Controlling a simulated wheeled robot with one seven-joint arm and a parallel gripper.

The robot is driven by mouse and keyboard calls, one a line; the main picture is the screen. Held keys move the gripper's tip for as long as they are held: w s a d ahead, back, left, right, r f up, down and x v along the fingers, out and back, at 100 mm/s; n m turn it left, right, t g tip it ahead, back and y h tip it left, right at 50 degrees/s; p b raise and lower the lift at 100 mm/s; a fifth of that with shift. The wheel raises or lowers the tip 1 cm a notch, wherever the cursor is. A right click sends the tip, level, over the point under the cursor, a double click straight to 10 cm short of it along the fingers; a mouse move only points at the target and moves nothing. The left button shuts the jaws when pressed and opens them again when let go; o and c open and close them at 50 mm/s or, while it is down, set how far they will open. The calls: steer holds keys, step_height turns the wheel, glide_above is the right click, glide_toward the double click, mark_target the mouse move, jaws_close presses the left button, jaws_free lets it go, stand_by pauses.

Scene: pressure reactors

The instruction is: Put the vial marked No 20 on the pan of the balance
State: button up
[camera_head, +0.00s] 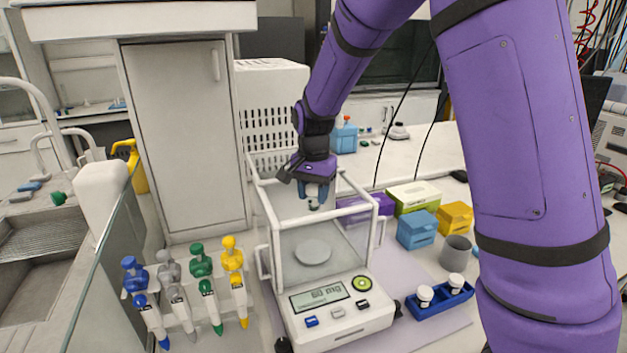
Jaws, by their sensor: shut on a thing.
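The balance (335,322) stands on the bench with a glass-walled draft shield around its round grey pan (313,252). The shield's top looks open, and the pan is bare. My gripper (314,198) is over the balance, at the height of the shield's upper rim, above the pan. It is shut on a small vial (313,204), mostly hidden by the fingers; its marking cannot be read. Two white-capped vials (425,293) (456,281) stand in a blue rack (440,300) at the right of the balance; their labels are too small to read.
Several coloured pipettes (201,261) hang on a stand at the left. A grey cup (457,251), a blue box (417,229), a yellow box (455,217) and a purple box (366,208) stand at the right. The shield's walls and frame surround the pan closely.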

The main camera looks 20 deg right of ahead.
steer(key=shift+f, duration=6.35)
steer(key=o, duration=1.1)
steer(key=shift+f, duration=0.1)
steer(key=shift+c, duration=0.2)
step_height(320, 180, up, 24)
steer(key=shift+r, duration=0.1)
